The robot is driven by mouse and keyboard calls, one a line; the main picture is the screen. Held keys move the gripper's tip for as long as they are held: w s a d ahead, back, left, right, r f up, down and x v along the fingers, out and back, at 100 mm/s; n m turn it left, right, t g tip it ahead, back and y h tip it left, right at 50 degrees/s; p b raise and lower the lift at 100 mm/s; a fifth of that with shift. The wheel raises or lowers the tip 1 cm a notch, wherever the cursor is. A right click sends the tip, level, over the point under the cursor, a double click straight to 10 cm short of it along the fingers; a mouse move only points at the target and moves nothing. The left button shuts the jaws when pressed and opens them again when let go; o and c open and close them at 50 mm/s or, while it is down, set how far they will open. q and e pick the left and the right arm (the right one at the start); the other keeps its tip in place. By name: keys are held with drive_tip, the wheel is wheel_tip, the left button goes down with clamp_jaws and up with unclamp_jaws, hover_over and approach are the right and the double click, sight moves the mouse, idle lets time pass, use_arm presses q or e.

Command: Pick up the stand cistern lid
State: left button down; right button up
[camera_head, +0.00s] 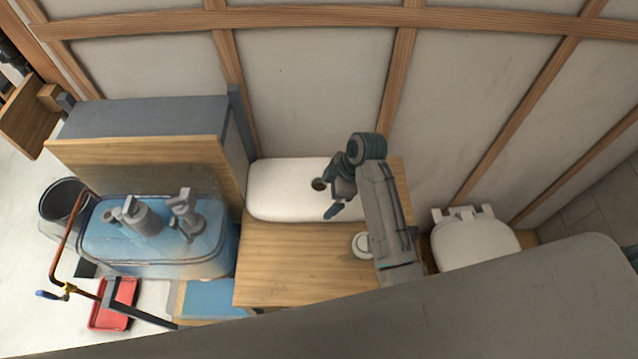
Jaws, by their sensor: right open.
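The stand cistern lid (275,188) looks like a white slab with rounded corners, lying flat along the back of a wooden stand top (290,262). Its right part is hidden behind my right arm. My right gripper (327,198) is over the right half of the lid, pointing left, with its fingers apart and nothing between them. I cannot tell from this one view how high it is above the lid or whether it touches it. My left gripper is not in view.
A small white round part (362,244) sits on the stand beside my right arm. A blue tank (150,245) with grey fittings is on the left, near a copper pipe (62,245) and red tray (113,303). A white toilet (472,240) is right. The wall is close behind.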

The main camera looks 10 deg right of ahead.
sight(320, 203)
drive_tip(key=shift+a+f, duration=0.2)
drive_tip(key=shift+f, duration=0.15)
drive_tip(key=shift+a+f, duration=0.1)
drive_tip(key=shift+f, duration=0.15)
drive_tip(key=x, duration=0.1)
drive_tip(key=p+x, duration=0.1)
drive_tip(key=x, duration=0.1)
drive_tip(key=p+x, duration=0.1)
drive_tip(key=shift+s+a+f, duration=0.15)
drive_tip(key=shift+s+a, duration=0.1)
drive_tip(key=shift+f, duration=0.2)
drive_tip(key=shift+w+f, duration=0.1)
drive_tip(key=shift+c, duration=0.5)
drive_tip(key=c, duration=0.7)
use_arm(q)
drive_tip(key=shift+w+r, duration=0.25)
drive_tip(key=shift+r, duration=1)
use_arm(e)
drive_tip(key=shift+w, duration=0.1)
drive_tip(key=c, duration=1)
use_arm(q)
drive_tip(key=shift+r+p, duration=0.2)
drive_tip(key=shift+p, duration=0.15)
use_arm(e)
drive_tip(key=shift+o, duration=0.2)
